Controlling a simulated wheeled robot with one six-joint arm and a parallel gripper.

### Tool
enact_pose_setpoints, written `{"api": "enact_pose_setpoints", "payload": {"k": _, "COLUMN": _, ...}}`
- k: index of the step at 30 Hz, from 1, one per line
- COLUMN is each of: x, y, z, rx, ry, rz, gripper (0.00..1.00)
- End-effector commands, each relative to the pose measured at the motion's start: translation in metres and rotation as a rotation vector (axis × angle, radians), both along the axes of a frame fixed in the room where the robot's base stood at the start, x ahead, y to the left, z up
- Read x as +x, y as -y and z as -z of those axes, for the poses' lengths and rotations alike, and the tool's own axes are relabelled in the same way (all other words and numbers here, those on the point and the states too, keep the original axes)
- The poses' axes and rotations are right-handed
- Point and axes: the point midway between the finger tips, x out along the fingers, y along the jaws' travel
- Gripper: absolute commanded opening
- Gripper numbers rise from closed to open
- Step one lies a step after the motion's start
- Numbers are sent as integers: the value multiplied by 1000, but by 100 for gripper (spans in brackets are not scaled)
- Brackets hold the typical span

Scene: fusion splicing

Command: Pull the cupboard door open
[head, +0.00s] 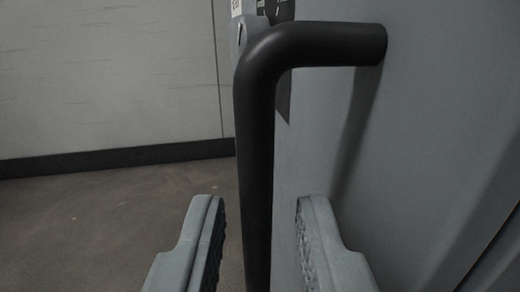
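A black bar handle (257,150) stands upright in the head view, with its top bent to the right and fixed to the grey cupboard door (430,130). My gripper (260,205) is open, with one finger to the left of the handle and the other to its right, near the door face. Gaps show between the handle and both fingers in the picture. The lower end of the handle is out of view. The door's edge shows just behind the handle; I cannot tell whether the door is fully shut.
A pale wall (110,75) with a dark skirting strip (115,158) stands at the left. Bare brown floor (90,225) lies in front of it. A small grey fitting with a label (237,8) shows behind the handle's top.

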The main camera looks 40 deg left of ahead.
Motion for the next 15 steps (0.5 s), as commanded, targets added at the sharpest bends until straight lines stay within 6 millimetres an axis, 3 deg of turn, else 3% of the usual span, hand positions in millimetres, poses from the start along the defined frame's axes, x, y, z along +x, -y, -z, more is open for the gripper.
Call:
{"api": "enact_pose_setpoints", "payload": {"k": 6, "x": 15, "y": -14, "z": 0, "rx": 1, "ry": 1, "rz": -1, "gripper": 25}}
{"api": "enact_pose_setpoints", "payload": {"k": 15, "x": 17, "y": -16, "z": 0, "rx": 0, "ry": 0, "rz": 0, "gripper": 25}}
